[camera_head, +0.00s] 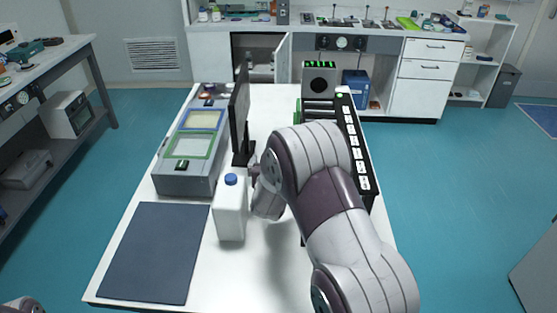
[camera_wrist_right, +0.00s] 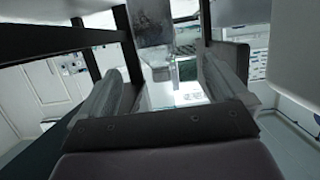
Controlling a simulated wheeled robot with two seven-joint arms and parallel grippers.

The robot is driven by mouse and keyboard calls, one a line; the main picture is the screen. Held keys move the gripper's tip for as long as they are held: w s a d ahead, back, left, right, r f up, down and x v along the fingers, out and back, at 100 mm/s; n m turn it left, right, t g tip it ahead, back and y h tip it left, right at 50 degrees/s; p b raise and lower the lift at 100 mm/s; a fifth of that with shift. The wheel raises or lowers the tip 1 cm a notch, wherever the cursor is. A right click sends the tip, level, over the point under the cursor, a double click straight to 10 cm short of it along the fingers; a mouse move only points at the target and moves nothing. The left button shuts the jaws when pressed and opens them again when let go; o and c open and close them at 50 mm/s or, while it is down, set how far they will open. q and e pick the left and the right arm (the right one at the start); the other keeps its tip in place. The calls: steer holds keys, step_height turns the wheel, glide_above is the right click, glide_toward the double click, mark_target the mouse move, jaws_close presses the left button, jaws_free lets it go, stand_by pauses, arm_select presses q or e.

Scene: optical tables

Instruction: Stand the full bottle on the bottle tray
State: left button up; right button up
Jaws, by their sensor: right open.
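A white bottle with a blue cap (camera_head: 230,210) stands upright on the white table, beside the right edge of a flat dark rectangular mat (camera_head: 155,250). The mat is bare; I cannot tell whether it is the bottle tray. My right arm reaches over the table just right of the bottle, and its forearm hides the gripper's fingers in the head view. In the right wrist view, my right gripper (camera_wrist_right: 165,78) is open, with no object clearly held between its fingers. I cannot tell whether it touches the bottle. My left gripper is out of view.
A grey device with blue and green framed panels (camera_head: 188,178) stands behind the mat. A thin black monitor (camera_head: 240,110) stands behind the bottle. A black rack with white labels (camera_head: 357,150) runs along the table's right side, partly hidden by my arm.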

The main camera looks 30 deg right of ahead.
steer(key=x, duration=0.6)
steer(key=p+x, duration=0.1)
steer(key=x, duration=0.4)
steer(key=shift+w+d+f, duration=0.15)
steer(key=shift+d+f, duration=0.05)
steer(key=shift+d, duration=0.25)
steer(key=shift+a+r, duration=0.1)
steer(key=shift+c, duration=1.2)
steer(key=c, duration=1.1)
